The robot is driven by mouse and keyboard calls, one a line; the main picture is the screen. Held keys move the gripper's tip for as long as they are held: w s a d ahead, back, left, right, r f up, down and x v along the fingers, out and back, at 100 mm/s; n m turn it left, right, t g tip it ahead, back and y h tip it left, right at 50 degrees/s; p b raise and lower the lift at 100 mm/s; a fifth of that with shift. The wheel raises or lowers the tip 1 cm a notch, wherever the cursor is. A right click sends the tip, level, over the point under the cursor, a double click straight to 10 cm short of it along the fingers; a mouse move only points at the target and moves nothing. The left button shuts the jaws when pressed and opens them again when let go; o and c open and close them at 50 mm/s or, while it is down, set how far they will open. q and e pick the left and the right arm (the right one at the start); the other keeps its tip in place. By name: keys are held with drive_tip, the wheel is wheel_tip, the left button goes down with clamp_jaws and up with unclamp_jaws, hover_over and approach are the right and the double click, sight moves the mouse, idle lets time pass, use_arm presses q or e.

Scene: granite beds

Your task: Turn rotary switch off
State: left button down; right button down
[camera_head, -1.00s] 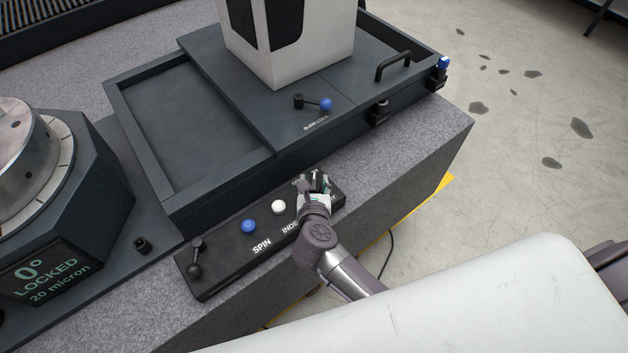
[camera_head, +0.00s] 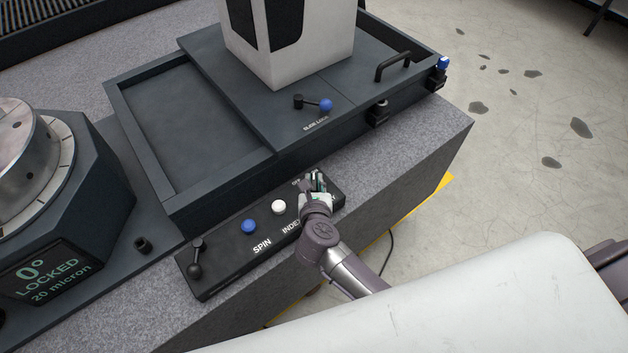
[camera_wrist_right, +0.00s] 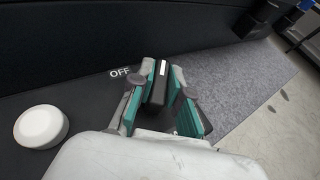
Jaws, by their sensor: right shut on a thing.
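The rotary switch (camera_wrist_right: 159,84) is a black knob with a white pointer line, between the fingers in the right wrist view. An "OFF" label (camera_wrist_right: 120,72) is printed just left of it. My right gripper (camera_wrist_right: 160,97) is shut on the knob, with one teal-lined finger on each side. In the head view the right gripper (camera_head: 317,187) is at the right end of the black control panel (camera_head: 218,273) and hides most of the switch. My left gripper is not in view.
A white button (camera_head: 278,207), a blue button (camera_head: 249,227) and a black lever (camera_head: 196,258) are left of the gripper on the panel. A dark tray wall rises behind. The granite edge is close in front.

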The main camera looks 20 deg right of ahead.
drive_tip(key=shift+r+n+y+p, duration=0.2)
drive_tip(key=shift+n+y+p, duration=0.3)
drive_tip(key=shift+p, duration=0.15)
drive_tip(key=n+y+p, duration=0.5)
drive_tip(key=y+p, duration=0.1)
drive_tip(key=shift+d+r, duration=0.1)
drive_tip(key=shift+n+y+p, duration=0.5)
drive_tip(key=shift+p, duration=0.15)
drive_tip(key=shift+f+n+g+y+p, duration=0.2)
drive_tip(key=shift+n+g+y, duration=0.15)
drive_tip(key=shift+n+y, duration=0.25)
drive_tip(key=shift+f+n+g+y+p, duration=0.15)
drive_tip(key=shift+n+g+y, duration=0.2)
drive_tip(key=shift+n+y, duration=0.25)
drive_tip(key=shift+n+g+y, duration=0.7)
drive_tip(key=shift+n+y, duration=0.4)
drive_tip(key=c, duration=1.1)
unclamp_jaws()
drive_tip(key=v, duration=1.2)
